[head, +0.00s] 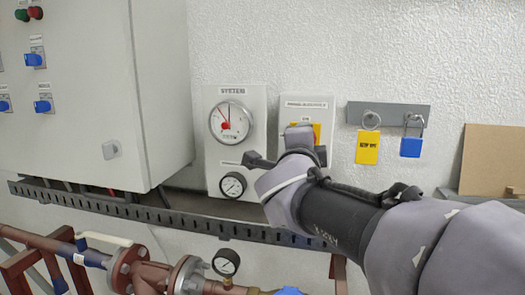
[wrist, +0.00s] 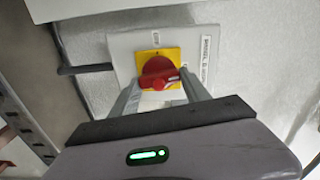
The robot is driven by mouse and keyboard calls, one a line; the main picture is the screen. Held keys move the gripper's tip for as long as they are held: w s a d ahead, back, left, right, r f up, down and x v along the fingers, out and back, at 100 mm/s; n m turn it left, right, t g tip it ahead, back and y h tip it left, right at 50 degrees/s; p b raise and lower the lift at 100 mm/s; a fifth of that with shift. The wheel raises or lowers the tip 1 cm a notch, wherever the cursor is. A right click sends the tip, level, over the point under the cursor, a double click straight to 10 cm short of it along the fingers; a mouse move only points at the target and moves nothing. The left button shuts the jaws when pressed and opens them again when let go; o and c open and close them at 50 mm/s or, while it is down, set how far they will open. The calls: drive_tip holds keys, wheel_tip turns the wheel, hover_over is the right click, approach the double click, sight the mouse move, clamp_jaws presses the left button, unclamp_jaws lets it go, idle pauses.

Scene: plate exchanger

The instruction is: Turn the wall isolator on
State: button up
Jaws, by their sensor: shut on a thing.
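The wall isolator is a white box (head: 307,103) with a label, on the wall right of the gauge panel in the head view. In the wrist view its white face (wrist: 125,50) carries a yellow plate (wrist: 173,54) with a red rotary knob (wrist: 157,68). My gripper (wrist: 160,84) has its two fingers on either side of the knob's handle and is shut on it. In the head view my gripper (head: 299,138) covers the knob, and only part of the yellow plate (head: 317,131) shows. The small marks around the knob are too blurred to read.
Left of the isolator is a gauge panel (head: 257,113) with two dials. On the right, a grey rail (head: 388,113) holds a yellow tag (head: 368,147) and a blue padlock (head: 411,146). A dark cable tray (head: 180,220) and pipes (head: 150,270) run below.

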drive_tip(key=shift+f+m+b, duration=0.1)
drive_tip(key=shift+m+b, duration=0.25)
drive_tip(key=shift+m, duration=0.55)
drive_tip(key=o, duration=1.4)
drive_tip(key=shift+s, duration=0.1)
drive_tip(key=p+v, duration=0.2)
drive_tip(key=v, duration=1.5)
drive_tip(key=shift+s+p, duration=0.15)
drive_tip(key=shift+p, duration=0.25)
